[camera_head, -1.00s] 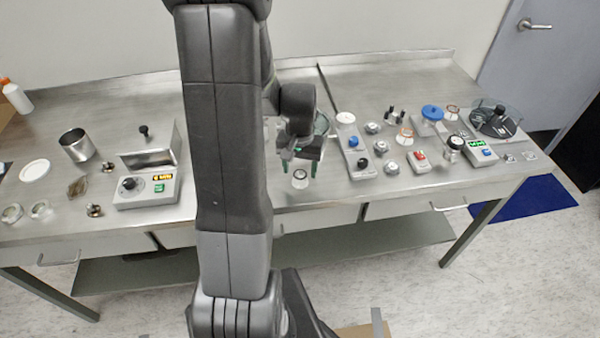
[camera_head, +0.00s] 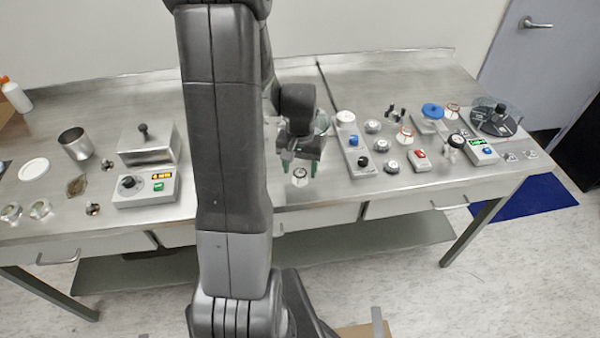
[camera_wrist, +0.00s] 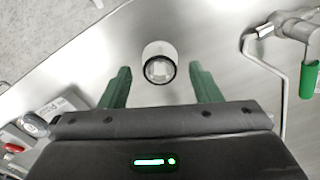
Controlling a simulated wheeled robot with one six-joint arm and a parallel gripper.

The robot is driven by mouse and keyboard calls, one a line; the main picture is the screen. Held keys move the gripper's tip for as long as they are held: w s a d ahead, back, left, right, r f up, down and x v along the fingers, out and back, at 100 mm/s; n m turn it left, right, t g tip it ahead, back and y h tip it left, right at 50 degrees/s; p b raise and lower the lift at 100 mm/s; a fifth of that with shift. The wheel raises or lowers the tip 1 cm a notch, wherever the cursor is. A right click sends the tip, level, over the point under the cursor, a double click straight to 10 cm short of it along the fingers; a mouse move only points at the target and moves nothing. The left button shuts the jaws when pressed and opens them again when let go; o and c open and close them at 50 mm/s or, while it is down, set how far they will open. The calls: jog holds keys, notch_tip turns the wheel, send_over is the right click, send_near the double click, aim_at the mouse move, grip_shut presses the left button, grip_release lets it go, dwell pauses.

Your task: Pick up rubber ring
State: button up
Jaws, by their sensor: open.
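A small white cylinder (camera_wrist: 155,48) with a black ring (camera_wrist: 160,69) around its near end shows in the wrist view. The black ring looks like the rubber ring. The same small piece (camera_head: 299,174) stands on the steel bench near its front edge in the head view. My gripper (camera_wrist: 161,72) is open, with one green finger on each side of the cylinder and visible gaps between. In the head view my gripper (camera_head: 300,163) is just above the piece. Whether the fingertips reach down to ring height cannot be told.
A bent metal tube with a green grip (camera_wrist: 309,79) is at the right in the wrist view. A control box with buttons (camera_head: 357,162) stands right of my gripper, and a heater box (camera_head: 146,190) is left. Several small parts lie on the bench (camera_head: 325,198).

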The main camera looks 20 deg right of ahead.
jog(key=c, duration=0.9)
jog(key=shift+r, duration=0.1)
jog(key=shift+c, duration=0.2)
